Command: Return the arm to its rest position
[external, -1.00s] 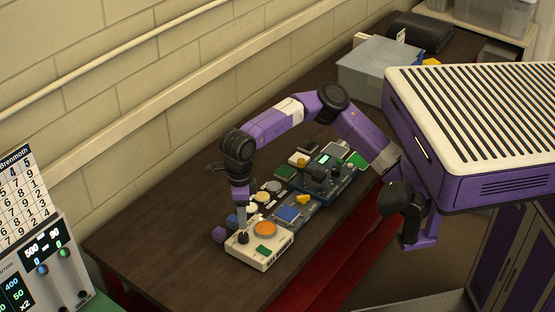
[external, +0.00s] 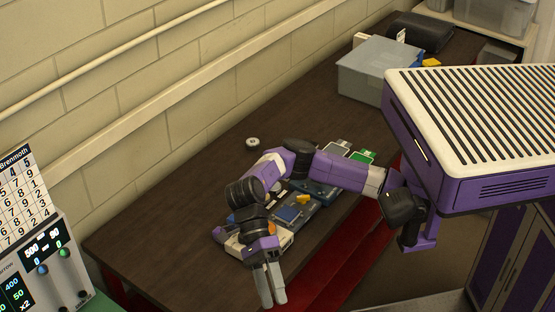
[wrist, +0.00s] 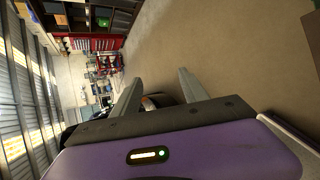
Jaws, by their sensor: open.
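My purple and black arm (external: 323,164) reaches out from the right over the bench and bends down toward the bench's front edge. My gripper (external: 271,298) points down and toward the camera at that edge, in front of the white panel, its two grey fingers apart. In the wrist view my gripper (wrist: 156,84) is open with nothing between the fingers, which point out into the room.
A white panel (external: 283,240) and a blue-grey module (external: 304,216) lie under my arm, partly hidden. A small round white piece (external: 252,142) lies near the wall. The bench's near-left part (external: 150,240) is bare.

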